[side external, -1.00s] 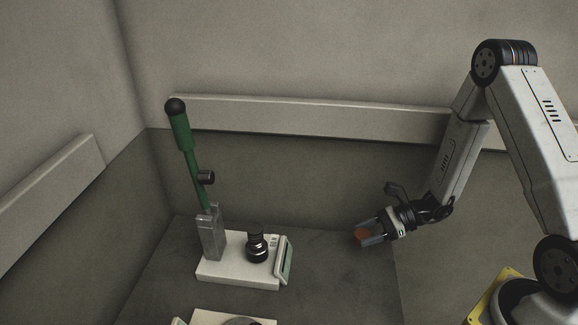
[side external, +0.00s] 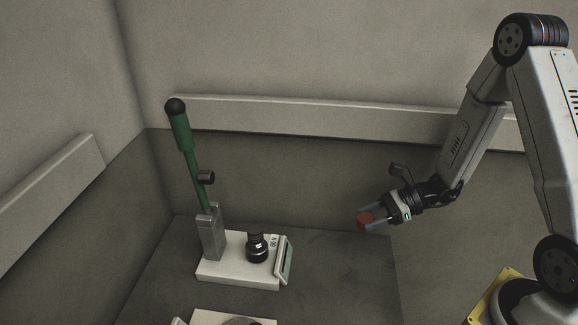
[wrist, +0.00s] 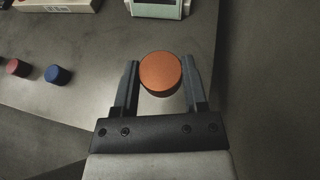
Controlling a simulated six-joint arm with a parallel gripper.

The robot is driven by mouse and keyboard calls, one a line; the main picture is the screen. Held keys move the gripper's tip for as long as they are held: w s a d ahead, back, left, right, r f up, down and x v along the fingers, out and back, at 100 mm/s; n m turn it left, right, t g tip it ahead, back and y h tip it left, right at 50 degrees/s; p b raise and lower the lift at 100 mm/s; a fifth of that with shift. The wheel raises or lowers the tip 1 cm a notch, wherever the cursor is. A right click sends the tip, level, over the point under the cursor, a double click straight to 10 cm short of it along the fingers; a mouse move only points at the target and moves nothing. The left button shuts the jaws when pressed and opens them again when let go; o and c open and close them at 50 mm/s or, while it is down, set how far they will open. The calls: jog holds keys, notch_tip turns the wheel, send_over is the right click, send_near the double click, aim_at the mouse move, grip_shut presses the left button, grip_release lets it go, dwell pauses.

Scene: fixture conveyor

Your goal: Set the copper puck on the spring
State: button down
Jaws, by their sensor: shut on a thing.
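The copper puck (wrist: 160,72) is a short orange-brown disc held between the two fingers of my gripper (wrist: 161,80) in the wrist view. In the side view my gripper (side external: 372,216) is shut on the puck (side external: 365,220) and holds it in the air, to the right of the white press base. A dark ribbed upright piece (side external: 257,246) stands on that base; it may be the spring, but I cannot tell its coils. The puck is well apart from it.
A lever with a green handle (side external: 182,132) rises from a grey post (side external: 211,234) on the white base (side external: 238,274). A small screen (side external: 284,262) is at its right end. The wrist view shows a red puck (wrist: 17,67) and a blue puck (wrist: 57,75) at left.

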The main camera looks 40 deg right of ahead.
jog(key=shift+r, duration=0.1)
notch_tip(320, 180, up, 15)
jog(key=n+g+y, duration=0.1)
jog(key=n+g, duration=0.3)
send_over(259, 227)
notch_tip(259, 227, down, 5)
dwell(1.1)
dwell(0.4)
jog(key=shift+f, duration=3.4)
jog(key=shift+f, duration=0.6)
